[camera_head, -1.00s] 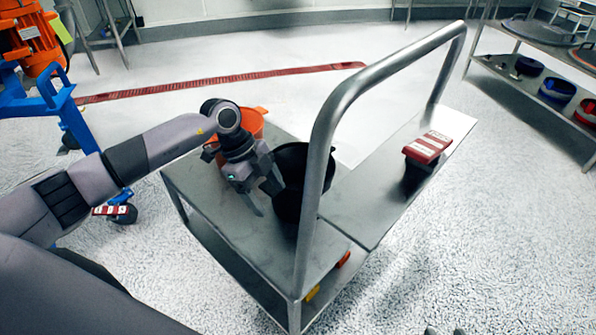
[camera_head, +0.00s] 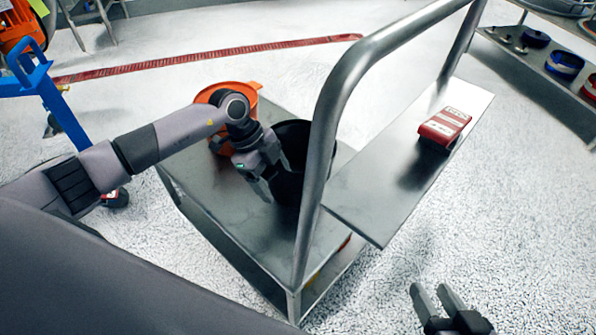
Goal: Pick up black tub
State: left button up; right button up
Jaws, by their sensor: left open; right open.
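The black tub (camera_head: 292,137) stands on the top of a grey metal cart (camera_head: 235,220), partly hidden behind the cart's handle and my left gripper. My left gripper (camera_head: 278,187) is open at the tub's near left side, its fingers pointing down by the wall. I cannot tell whether a finger is over the rim or touching the tub. My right gripper (camera_head: 438,292) is open and empty at the bottom right, over the floor and away from the cart.
An orange tub (camera_head: 245,93) stands behind my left wrist. The thick tubular handle (camera_head: 327,130) rises right beside the black tub. A red-and-white box (camera_head: 444,126) sits on the raised right plate (camera_head: 375,200). A shelf (camera_head: 535,68) with several tubs stands at far right.

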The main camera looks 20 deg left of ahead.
pick_arm(q)
jog(key=shift+d+f, duration=0.1)
jog(key=shift+f, duration=0.15)
grip_shut()
jog(key=shift+w+r, duration=0.1)
